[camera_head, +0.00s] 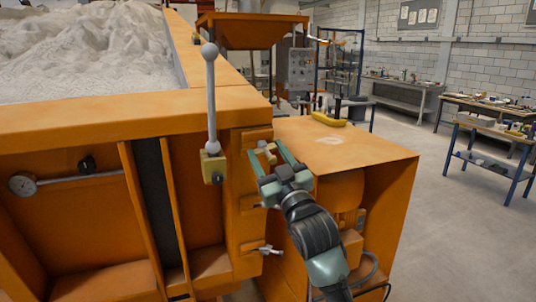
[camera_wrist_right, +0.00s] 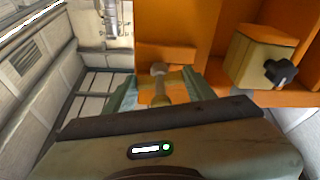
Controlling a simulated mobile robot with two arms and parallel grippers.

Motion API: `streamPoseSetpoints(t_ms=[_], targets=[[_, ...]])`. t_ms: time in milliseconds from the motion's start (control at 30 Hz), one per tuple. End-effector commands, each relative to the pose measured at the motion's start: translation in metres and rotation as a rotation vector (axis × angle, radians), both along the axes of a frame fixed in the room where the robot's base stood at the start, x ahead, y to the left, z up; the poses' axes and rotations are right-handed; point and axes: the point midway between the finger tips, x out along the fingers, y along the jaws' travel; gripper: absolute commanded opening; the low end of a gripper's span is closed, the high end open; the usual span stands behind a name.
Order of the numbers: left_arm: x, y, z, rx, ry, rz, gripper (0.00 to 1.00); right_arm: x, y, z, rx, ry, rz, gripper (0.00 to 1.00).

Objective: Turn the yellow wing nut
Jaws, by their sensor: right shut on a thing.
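The yellow wing nut (camera_head: 265,148) sits on the orange side face of the sandbed, near its front right corner. My right gripper (camera_head: 267,153) reaches up to it, with one greenish finger on each side of the nut. The right wrist view shows the pale yellow wing nut (camera_wrist_right: 160,84) between the two fingers (camera_wrist_right: 160,92). The gripper is shut on the nut. The fingers and gripper body hide part of the nut's base. My left gripper is in neither view.
A lever (camera_head: 211,95) with a grey ball stands on a yellow block left of the gripper. A metal wing nut (camera_head: 268,250) is lower down. An orange cabinet (camera_head: 350,150) stands close on the right, with a yellow object (camera_head: 328,119) on top. Open floor lies further right.

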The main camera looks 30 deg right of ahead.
Motion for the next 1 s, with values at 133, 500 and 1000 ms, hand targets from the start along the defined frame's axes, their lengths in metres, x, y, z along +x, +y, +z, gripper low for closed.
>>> streamPoseSetpoints(t_ms=[133,500,1000], targets=[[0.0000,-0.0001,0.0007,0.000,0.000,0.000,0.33,0.0008,0.0007,-0.0021,0.064,-0.011,0.012,0.14],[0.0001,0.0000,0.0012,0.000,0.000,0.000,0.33,0.0009,0.0008,-0.0025,0.114,-0.022,0.022,0.14],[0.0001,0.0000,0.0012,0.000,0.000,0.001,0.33,0.0006,0.0006,-0.0018,0.111,-0.023,0.021,0.76]])
